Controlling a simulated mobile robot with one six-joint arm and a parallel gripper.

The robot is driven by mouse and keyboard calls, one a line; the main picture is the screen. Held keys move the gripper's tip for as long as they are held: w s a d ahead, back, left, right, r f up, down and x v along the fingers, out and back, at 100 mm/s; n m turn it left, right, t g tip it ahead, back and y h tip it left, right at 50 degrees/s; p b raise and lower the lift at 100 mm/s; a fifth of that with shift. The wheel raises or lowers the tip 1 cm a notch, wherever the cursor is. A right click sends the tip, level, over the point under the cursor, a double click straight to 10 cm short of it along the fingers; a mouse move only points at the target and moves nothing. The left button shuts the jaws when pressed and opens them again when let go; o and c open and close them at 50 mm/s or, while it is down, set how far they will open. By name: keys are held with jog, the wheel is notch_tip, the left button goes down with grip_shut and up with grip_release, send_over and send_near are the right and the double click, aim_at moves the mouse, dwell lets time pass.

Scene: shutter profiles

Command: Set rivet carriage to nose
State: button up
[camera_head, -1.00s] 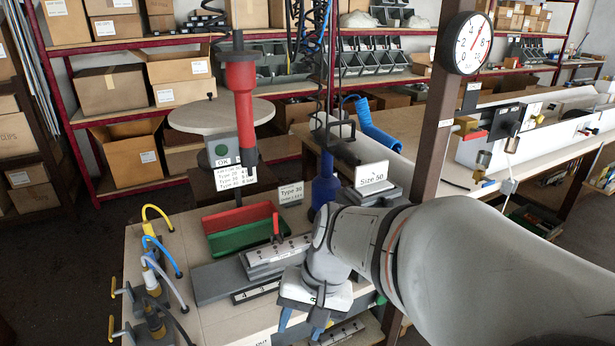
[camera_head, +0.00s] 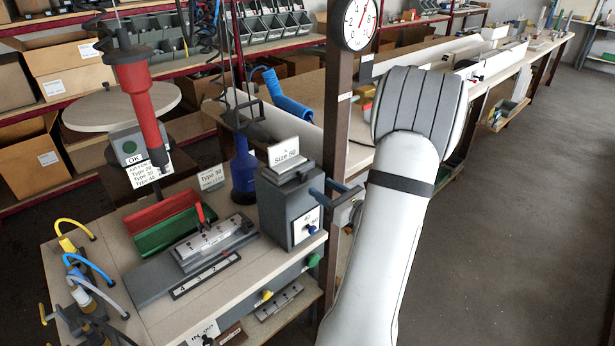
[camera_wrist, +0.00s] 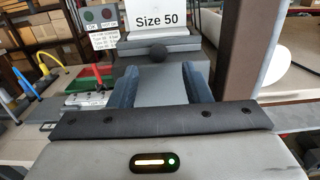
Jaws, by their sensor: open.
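A grey stepped block with a pale marked top (camera_head: 210,240) and a red lever (camera_head: 200,214) sits on a flat grey base on the bench. It looks like the rivet carriage, though I cannot be sure. A numbered strip (camera_head: 205,275) runs along its front. My gripper (camera_head: 318,189) is open and empty, its blue fingers beside the right side of the grey Size 50 box (camera_head: 283,214). Contact cannot be told.
The box front has a white dial (camera_head: 306,226). Red and green trays (camera_head: 165,222) lie behind the block. A red hanging tool (camera_head: 138,95) is above left, a blue bottle (camera_head: 243,170) behind. Cables stand at the left. A dark post (camera_head: 337,130) is close behind my gripper. Floor at right is clear.

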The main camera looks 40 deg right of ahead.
aim_at(305, 178)
jog(key=w, duration=0.2)
jog(key=w+p, duration=0.1)
jog(key=w, duration=0.3)
jog(key=shift+w+a, duration=0.3)
jog(key=shift+a, duration=0.1)
grip_shut()
